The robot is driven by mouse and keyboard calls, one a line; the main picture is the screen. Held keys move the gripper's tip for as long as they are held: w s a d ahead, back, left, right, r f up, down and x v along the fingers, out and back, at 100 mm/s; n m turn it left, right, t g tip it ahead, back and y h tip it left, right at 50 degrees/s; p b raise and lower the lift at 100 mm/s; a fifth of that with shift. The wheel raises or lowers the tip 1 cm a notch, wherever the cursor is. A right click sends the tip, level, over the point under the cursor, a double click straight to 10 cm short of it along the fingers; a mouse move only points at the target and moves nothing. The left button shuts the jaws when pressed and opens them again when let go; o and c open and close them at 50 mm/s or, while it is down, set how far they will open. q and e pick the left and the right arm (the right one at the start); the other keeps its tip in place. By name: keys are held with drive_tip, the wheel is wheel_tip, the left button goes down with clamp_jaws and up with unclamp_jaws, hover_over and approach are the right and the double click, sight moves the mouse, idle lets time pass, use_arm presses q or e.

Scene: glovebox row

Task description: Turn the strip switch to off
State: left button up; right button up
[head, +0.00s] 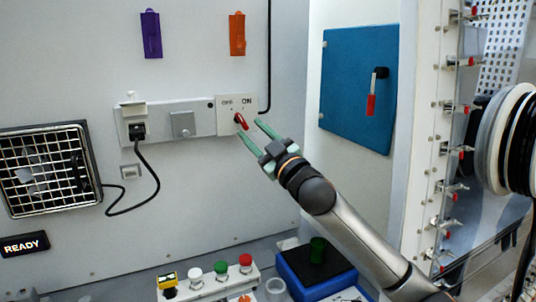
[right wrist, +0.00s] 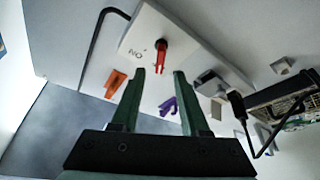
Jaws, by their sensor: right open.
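The strip switch is a red lever (head: 241,121) on the white plate (head: 223,103) at the right end of the wall power strip. The plate is marked OFF and ON, and the lever tilts with its upper end toward the left. My right gripper (head: 254,130) is open, its green fingers close to the lever. In the right wrist view the red lever (right wrist: 162,55) shows beyond and between the fingertips (right wrist: 160,72), with nothing gripped. I cannot tell whether a finger touches it. My left gripper is not in view.
A black plug (head: 137,131) sits in the strip's left socket, its cord hanging below. A grilled vent (head: 45,165) is at left. A blue door (head: 355,90) with a red handle is at right. Several coloured buttons (head: 220,270) and a blue box (head: 310,275) stand below.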

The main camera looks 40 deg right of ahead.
drive_tip(key=b+v, duration=0.1)
drive_tip(key=v, duration=0.5)
drive_tip(key=shift+b, duration=0.4)
drive_tip(key=shift+s, duration=0.1)
drive_tip(key=shift+f, duration=0.1)
